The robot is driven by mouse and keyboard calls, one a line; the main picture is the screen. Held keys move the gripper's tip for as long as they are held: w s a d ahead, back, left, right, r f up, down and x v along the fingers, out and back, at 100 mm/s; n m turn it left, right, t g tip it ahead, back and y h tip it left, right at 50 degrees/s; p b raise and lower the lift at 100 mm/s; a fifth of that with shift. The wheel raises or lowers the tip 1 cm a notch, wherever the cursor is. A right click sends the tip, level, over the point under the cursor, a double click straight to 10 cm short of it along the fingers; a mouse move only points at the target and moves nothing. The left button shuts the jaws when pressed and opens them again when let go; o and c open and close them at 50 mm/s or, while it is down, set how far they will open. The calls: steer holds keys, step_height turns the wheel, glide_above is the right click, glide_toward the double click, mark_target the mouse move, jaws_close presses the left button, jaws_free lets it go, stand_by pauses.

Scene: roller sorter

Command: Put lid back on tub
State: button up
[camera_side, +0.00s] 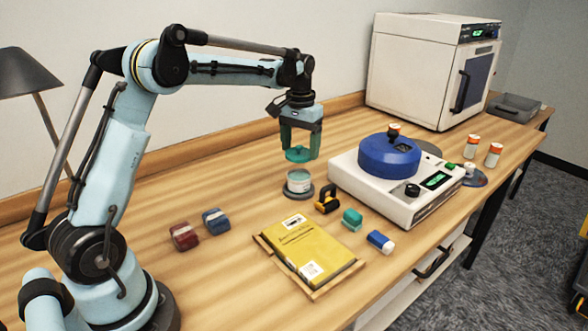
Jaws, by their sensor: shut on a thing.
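My gripper (300,147) points down with its fingers shut on a teal lid (299,155). The lid is held roughly level, just above a small white tub (299,182) with a teal-looking top opening. A narrow gap seems to show between lid and tub. The tub stands upright on a dark round base (297,194) on the wooden bench. The far finger's contact with the lid is partly hidden.
A white machine with a blue round top (389,155) stands close on the right. A black and yellow object (327,197), a yellow book (308,248) and small coloured blocks (352,218) lie in front. Red (184,236) and blue (216,221) blocks lie left.

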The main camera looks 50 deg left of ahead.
steer(key=shift+f, duration=2.45)
steer(key=shift+f, duration=0.2)
stand_by(0.3)
steer(key=o, duration=1)
steer(key=shift+c, duration=0.2)
steer(key=shift+r, duration=3.5)
jaws_close()
